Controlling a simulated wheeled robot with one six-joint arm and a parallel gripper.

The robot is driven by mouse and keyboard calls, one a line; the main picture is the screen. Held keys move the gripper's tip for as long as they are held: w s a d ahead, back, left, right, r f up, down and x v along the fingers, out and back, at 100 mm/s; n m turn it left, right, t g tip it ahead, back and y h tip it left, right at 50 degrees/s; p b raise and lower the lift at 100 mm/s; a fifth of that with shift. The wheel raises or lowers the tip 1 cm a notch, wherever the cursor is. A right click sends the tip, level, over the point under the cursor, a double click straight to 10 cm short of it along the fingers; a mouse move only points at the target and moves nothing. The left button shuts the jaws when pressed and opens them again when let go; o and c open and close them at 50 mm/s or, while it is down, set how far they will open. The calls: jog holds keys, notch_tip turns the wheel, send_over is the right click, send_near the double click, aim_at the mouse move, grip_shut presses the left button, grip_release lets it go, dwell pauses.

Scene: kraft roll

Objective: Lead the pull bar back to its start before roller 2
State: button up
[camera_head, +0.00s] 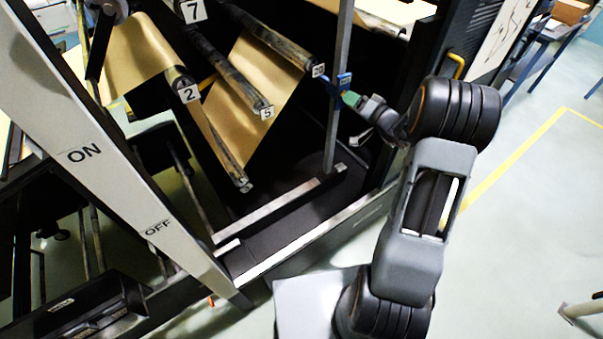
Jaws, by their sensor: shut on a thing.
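Roller 2 (181,78) carries a white tag reading 2, at the left of the machine. Brown kraft paper comes over it, drops to a low roller (228,165) and rises again towards the upper roller with a tag (318,70) that seems to read 20. My gripper (352,99) is at the right side of the machine, by the grey upright post, well right of roller 2. It is shut on a small blue piece (344,80), seemingly the handle end of the pull bar. The rest of the bar cannot be made out.
Roller 5 (255,100) and a roller tagged 7 (193,12) lie near the web. The grey post (335,125) stands close to my gripper. A pale slanted frame beam marked ON and OFF (115,175) crosses the left. Open floor lies at the right.

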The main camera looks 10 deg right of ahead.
jog(key=s+a+f+b, duration=0.3)
jog(key=a+f+b, duration=0.4)
jog(key=b, duration=0.5)
jog(key=s+a+f+b, duration=0.3)
jog(key=a+f+b, duration=0.4)
jog(key=f+b, duration=0.5)
jog(key=s+a+f+b, duration=0.4)
jog(key=a+f+b, duration=0.3)
jog(key=b, duration=0.5)
jog(key=shift+a+f, duration=0.35)
jog(key=shift+f, duration=0.9)
